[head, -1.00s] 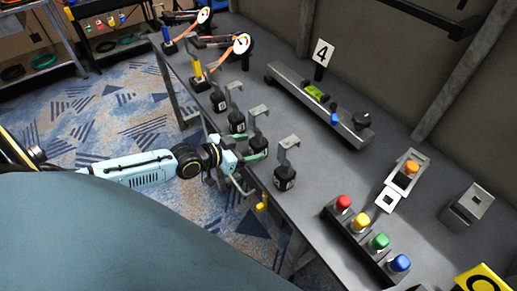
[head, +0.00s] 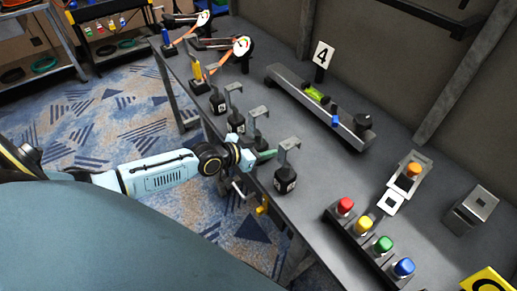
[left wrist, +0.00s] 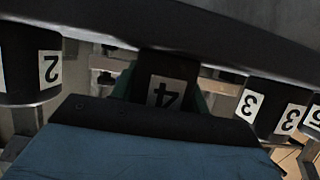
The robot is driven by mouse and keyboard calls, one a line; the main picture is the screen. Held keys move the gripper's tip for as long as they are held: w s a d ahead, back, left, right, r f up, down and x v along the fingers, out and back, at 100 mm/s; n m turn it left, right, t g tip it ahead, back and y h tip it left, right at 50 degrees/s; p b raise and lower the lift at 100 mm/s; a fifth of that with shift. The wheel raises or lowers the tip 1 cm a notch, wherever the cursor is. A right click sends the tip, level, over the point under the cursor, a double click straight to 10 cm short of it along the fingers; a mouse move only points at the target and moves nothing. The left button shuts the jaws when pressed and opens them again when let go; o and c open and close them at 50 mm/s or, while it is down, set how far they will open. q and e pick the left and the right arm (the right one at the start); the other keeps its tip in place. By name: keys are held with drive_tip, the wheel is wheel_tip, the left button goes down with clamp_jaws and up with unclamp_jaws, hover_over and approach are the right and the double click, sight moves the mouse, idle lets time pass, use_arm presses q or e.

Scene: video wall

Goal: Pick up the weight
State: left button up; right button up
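Several black weights with metal hooks stand in a row along the near edge of the grey table. The weight marked 4 (left wrist: 165,92) is in the middle of the left wrist view, upside down there, between the green fingers of my left gripper (left wrist: 165,100). In the head view, that left gripper (head: 262,157) is low at the table edge by the third weight (head: 259,142), whose body is partly hidden. The fingers look open around it; contact is not clear. My right gripper is not in view.
The nearest weight (head: 286,180) stands just right of the gripper; in the wrist view, weights marked 2 (left wrist: 28,68) and 3 (left wrist: 272,108) flank it. A sign reading 4 (head: 322,55) stands behind a bar holder (head: 300,90). Coloured buttons (head: 364,226) are at right.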

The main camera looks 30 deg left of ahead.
use_arm(q)
clamp_jaws()
drive_tip(key=shift+w+r, duration=0.1)
drive_tip(key=shift+r, duration=0.1)
